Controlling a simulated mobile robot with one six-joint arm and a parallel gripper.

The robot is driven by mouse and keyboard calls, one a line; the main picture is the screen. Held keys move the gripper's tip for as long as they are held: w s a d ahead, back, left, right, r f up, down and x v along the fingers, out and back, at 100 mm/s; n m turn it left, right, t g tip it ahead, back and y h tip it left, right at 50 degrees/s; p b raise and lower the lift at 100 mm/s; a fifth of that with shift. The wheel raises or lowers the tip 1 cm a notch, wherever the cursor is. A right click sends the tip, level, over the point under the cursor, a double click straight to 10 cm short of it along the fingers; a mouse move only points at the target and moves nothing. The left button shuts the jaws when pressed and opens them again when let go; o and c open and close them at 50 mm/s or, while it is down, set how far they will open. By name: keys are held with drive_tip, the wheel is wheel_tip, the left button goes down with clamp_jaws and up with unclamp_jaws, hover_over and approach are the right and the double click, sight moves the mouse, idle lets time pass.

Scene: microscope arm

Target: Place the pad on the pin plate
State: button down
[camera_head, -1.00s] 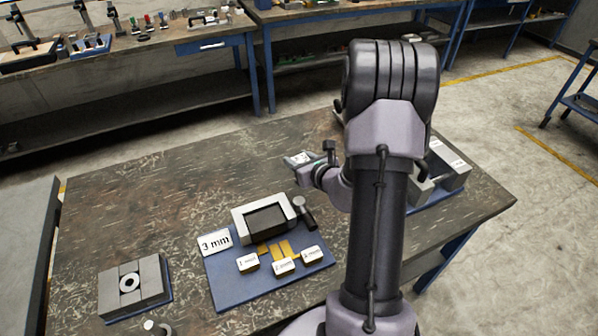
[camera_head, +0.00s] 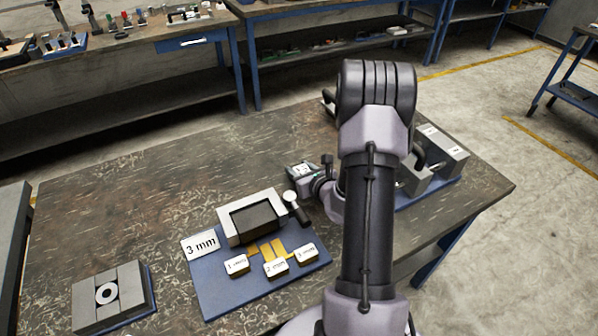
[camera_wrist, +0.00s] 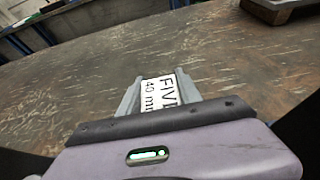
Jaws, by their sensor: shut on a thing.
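My gripper (camera_head: 300,171) hangs over the far middle of the table, behind the blue board (camera_head: 215,292). In the wrist view my gripper (camera_wrist: 160,82) is shut on a pale labelled piece (camera_wrist: 163,91), whose black print reads "FIVE" and "40" with a unit that is hard to read. I cannot tell for sure whether this piece is the pad. The held piece is above the bare table top, apart from other things. No pin plate can be picked out for certain.
The blue board bears a light grey frame (camera_head: 230,234) with a dark inset, a "3 mm" card (camera_head: 201,246), yellow strips with small labelled blocks (camera_head: 276,267), and a dark-handled tool (camera_head: 298,214). Grey labelled blocks (camera_head: 450,160) stand at the right, partly behind my arm. The table's far left is clear.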

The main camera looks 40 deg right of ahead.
drive_tip(key=shift+f, duration=0.15)
drive_tip(key=c, duration=0.8)
unclamp_jaws()
drive_tip(key=shift+c, duration=0.2)
